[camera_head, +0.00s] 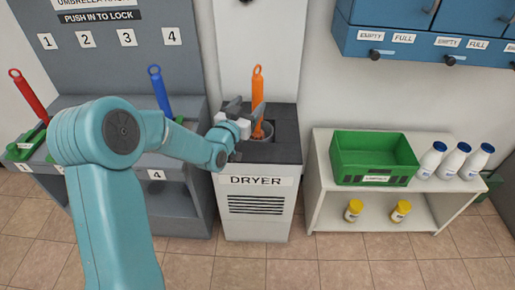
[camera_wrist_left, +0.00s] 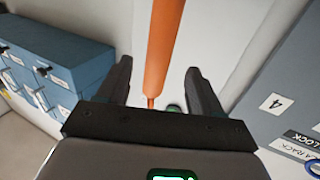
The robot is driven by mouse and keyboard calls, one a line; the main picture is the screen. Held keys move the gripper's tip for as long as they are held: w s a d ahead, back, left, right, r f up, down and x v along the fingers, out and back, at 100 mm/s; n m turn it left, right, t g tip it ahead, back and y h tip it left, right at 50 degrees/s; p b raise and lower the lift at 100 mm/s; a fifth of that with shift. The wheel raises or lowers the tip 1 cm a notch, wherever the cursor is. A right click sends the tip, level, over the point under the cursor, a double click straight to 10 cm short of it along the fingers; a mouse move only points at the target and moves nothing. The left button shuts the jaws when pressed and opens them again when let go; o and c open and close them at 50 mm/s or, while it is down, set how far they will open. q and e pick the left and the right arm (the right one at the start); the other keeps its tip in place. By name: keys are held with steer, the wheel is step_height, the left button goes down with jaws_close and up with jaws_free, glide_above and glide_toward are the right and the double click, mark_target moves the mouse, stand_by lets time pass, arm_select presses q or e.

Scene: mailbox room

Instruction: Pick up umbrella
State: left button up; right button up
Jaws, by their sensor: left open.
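An orange umbrella (camera_head: 257,92) stands upright in the round opening on top of the dryer (camera_head: 257,181). My left gripper (camera_head: 248,113) is at the umbrella's lower part, just above the dryer top. In the left wrist view the orange umbrella (camera_wrist_left: 160,48) runs between the two spread dark fingers (camera_wrist_left: 160,88), with a gap on each side. The gripper is open. A blue umbrella (camera_head: 160,90) and a red umbrella (camera_head: 29,95) stand in the numbered rack to the left. My right gripper is not in view.
A white shelf (camera_head: 322,170) on the right bears a green crate (camera_head: 375,178) and several white bottles with blue caps. Two yellow-lidded jars stand on its lower level. Blue mailboxes (camera_head: 420,45) hang above. The tiled floor in front is clear.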

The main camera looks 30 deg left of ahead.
mark_target(255, 97)
arm_select(q)
steer(key=w, duration=0.4)
steer(key=w+a+b, duration=0.1)
steer(key=w, duration=0.1)
steer(key=shift+r, duration=0.35)
steer(key=shift+d, duration=0.1)
jaws_close()
